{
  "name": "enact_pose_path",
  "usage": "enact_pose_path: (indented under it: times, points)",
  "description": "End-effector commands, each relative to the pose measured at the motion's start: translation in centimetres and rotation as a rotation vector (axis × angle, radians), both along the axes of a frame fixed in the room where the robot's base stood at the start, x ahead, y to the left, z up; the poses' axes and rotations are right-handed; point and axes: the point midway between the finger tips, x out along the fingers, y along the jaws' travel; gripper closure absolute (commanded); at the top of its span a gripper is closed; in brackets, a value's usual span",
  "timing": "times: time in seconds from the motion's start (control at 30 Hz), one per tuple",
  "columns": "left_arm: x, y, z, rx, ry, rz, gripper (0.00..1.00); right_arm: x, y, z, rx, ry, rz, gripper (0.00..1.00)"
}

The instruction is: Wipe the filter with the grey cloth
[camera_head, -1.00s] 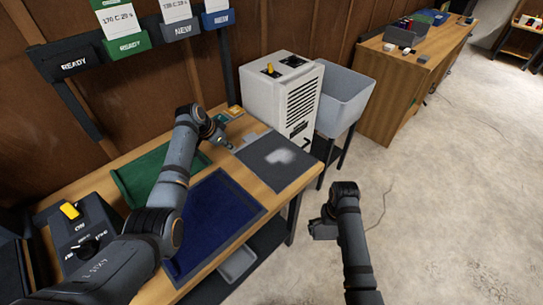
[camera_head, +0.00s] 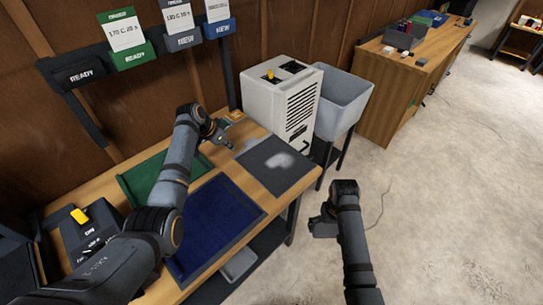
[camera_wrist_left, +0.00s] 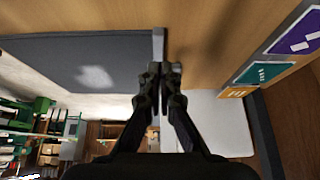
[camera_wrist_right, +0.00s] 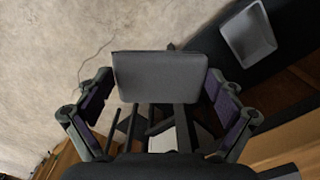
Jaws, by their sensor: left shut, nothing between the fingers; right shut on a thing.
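The filter (camera_head: 284,178) looks like a flat dark grey panel with a whitish dusty patch, lying on the bench in front of a white vented machine. It also shows in the left wrist view (camera_wrist_left: 60,60). My left gripper (camera_head: 229,143) is shut and empty beside the panel's left edge; in the left wrist view its fingertips (camera_wrist_left: 160,72) are near a light grey strip on that edge. My right gripper (camera_head: 322,226) is out over the floor, right of the bench.
The white machine (camera_head: 275,105) stands behind the filter, with a grey tub (camera_head: 343,98) to its right. A blue mat (camera_head: 215,225) and a green tray (camera_head: 135,190) lie nearer on the bench. A control box (camera_head: 90,230) is at the left. Floor at right is clear.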

Motion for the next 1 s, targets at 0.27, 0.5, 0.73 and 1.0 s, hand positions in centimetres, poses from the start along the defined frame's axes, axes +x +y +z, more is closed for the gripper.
enact_pose_path:
  times: [0.27, 0.5, 0.73, 1.0]
  points:
    - [0.0, 0.0, 2.3, -0.001, 0.001, 0.0, 1.0, 0.0, 0.0, 2.4, 0.0, 0.0, 0.0, 0.32]
    - [0.0, 0.0, 2.1, 0.0, 0.0, 0.0, 1.0, 0.0, 0.0, 2.2, 0.0, 0.0, 0.0, 0.32]
    - [-0.9, 1.1, 4.7, 0.002, -0.005, 0.002, 1.0, 0.0, 0.0, 2.2, 0.0, 0.0, 0.0, 0.32]
    - [-3.0, 3.4, 10.4, 0.001, -0.004, 0.001, 1.0, 0.0, 0.0, 2.2, 0.0, 0.0, 0.0, 0.32]
